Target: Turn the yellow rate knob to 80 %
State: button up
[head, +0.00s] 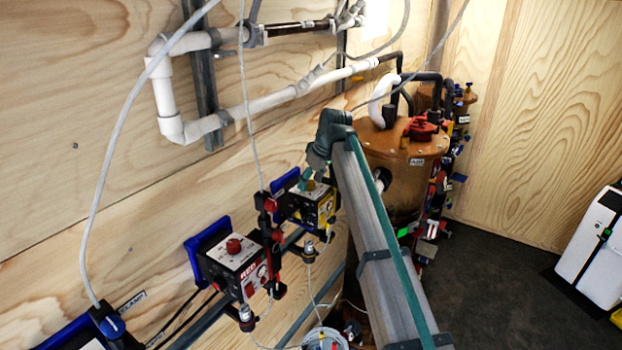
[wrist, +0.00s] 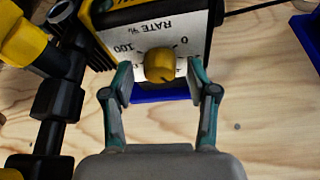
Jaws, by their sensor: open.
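The yellow rate knob (wrist: 159,65) is on a white dial face marked "RATE %", with 0 and 100 readable, upside down in the wrist view. My gripper (wrist: 160,82) is open, with one teal finger on each side of the knob. I cannot tell whether the fingers touch it. The knob's setting is not clear. In the head view, the pump with yellow parts (head: 322,207) is on the wooden wall, and my gripper (head: 310,180) is at its top. The knob itself is hidden there by my gripper.
A similar pump with a red knob (head: 234,246) is to the left. A brown tank (head: 400,190) with a red cap stands behind my arm. White pipes (head: 240,112) run along the wall above. Black fittings (wrist: 50,115) are left of the dial in the wrist view.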

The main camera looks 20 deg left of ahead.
jog(key=shift+f, duration=0.1)
grip_shut()
dwell(0.3)
jog(key=shift+m, duration=0.4)
jog(key=m+t, duration=0.1)
jog(key=m, duration=0.2)
jog(key=shift+s+a+h+b, duration=0.1)
jog(key=shift+h+b, duration=0.2)
jog(key=shift+b, duration=0.1)
jog(key=m+h, duration=0.1)
jog(key=m, duration=0.2)
jog(key=m+t+h, duration=0.1)
jog(key=m, duration=0.1)
jog(key=shift+a+m+t+b, duration=0.15)
jog(key=shift+m+t+b, duration=0.15)
jog(key=shift+m+b, duration=0.1)
jog(key=m+h+b, duration=0.1)
jog(key=m+h, duration=0.1)
jog(key=m, duration=0.3)
jog(key=shift+a+m, duration=0.1)
jog(key=shift+m, duration=0.2)
jog(key=m+h+b, duration=0.1)
jog(key=m, duration=0.3)
jog(key=shift+m+h, duration=0.3)
jog(key=shift+h, duration=0.1)
